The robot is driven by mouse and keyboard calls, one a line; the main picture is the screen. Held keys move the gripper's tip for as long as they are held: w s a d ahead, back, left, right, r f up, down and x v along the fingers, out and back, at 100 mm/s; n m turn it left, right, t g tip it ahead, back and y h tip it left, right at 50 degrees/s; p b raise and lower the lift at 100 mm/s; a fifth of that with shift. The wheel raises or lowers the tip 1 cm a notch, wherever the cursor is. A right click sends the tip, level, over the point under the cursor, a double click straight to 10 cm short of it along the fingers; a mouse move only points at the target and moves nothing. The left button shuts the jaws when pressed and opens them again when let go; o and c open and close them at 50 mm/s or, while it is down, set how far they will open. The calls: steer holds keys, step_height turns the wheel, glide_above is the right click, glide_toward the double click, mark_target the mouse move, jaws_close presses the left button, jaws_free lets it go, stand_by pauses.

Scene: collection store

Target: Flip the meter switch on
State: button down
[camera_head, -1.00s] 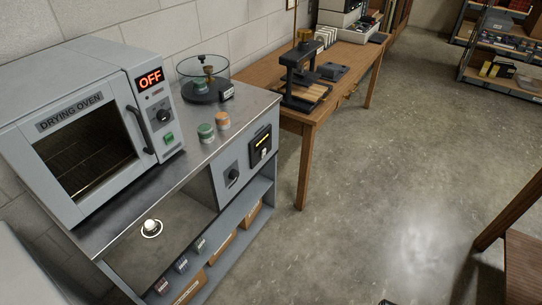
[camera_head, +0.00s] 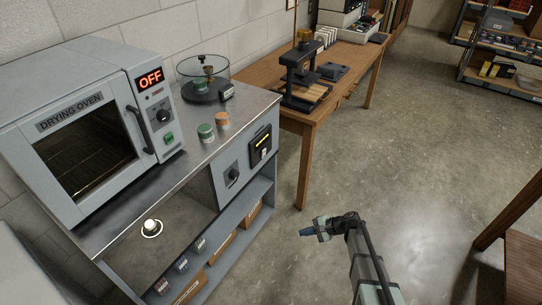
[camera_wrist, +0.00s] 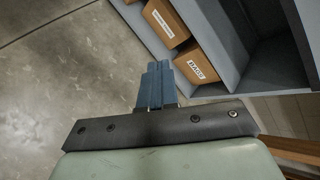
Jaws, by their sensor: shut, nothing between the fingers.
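A black meter panel (camera_head: 260,146) with a lit yellow row is set in the front of the grey cabinet, at its right end. A small pale switch (camera_head: 264,154) shows low on it, too small to tell its position. My gripper (camera_head: 306,232) is in the head view, over the floor to the right of the cabinet and below the meter's height in the picture, apart from it. Its blue fingers (camera_wrist: 155,84) are shut and empty in the wrist view, pointing past the cabinet's lower shelf. The meter is not in the wrist view.
A dark knob (camera_head: 233,176) is left of the meter. A drying oven (camera_head: 88,140) reading OFF and small jars (camera_head: 206,133) stand on the cabinet top. Boxes (camera_wrist: 196,64) sit on the lower shelf. A wooden table (camera_head: 306,118) stands behind.

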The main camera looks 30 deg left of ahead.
mark_target(265, 151)
steer(key=w+a+r+m+t+y, duration=0.3)
steer(key=w+a+r+m+y, duration=0.6)
steer(key=w+a+r+m, duration=0.3)
steer(key=shift+w+a+r+m+t, duration=0.25)
steer(key=shift+w+r+m, duration=0.55)
steer(key=shift+w+r, duration=0.95)
steer(key=shift+s+r, duration=0.15)
steer(key=shift+s, duration=0.1)
steer(key=a, duration=0.4)
steer(key=a+r, duration=0.1)
steer(key=a, duration=0.4)
steer(key=a+r, duration=0.1)
steer(key=a, duration=0.3)
steer(key=shift+a, duration=0.35)
